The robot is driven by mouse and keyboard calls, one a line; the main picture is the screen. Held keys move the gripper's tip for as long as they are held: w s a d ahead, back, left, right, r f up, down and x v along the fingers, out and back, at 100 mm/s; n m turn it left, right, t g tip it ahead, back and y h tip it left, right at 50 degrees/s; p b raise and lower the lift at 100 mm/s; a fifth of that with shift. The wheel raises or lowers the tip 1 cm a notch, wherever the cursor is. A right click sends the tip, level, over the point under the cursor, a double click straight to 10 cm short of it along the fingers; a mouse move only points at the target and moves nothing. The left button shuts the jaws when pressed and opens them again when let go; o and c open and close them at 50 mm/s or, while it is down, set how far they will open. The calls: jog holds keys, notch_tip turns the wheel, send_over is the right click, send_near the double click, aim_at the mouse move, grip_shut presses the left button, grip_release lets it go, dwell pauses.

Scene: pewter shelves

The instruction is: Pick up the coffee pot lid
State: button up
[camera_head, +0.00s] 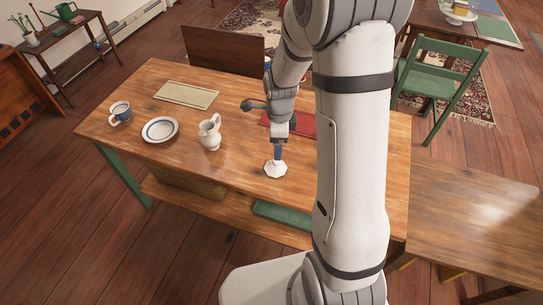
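A small white faceted object, apparently the coffee pot lid (275,170), is at the wooden table's (165,95) near side, right of the white pot (209,135). My gripper (279,154) points down directly above the lid, its tip at or just over the lid's top. The knob is hidden or too small to make out. I cannot tell whether the fingers are closed on it, or whether the lid rests on the tabletop.
A red flat item (302,125) lies behind my gripper. My arm hides much of the table's right part. A green chair (433,82) stands beyond.

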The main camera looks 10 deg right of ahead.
aim_at(276, 162)
jog(key=f+m, duration=0.1)
jog(key=f, duration=0.1)
jog(key=w+f+m, duration=0.1)
jog(key=f+m, duration=0.1)
jog(key=shift+w+f, duration=0.2)
jog(key=shift+f, duration=0.2)
jog(key=shift+w+a+f+p, duration=0.1)
jog(key=shift+f+p, duration=0.25)
jog(key=shift+f, duration=1.5)
jog(key=shift+a+f+p, duration=0.1)
jog(key=shift+f+p, duration=0.25)
jog(key=shift+f, duration=1.5)
jog(key=shift+c, duration=0.5)
jog(key=c, duration=1.1)
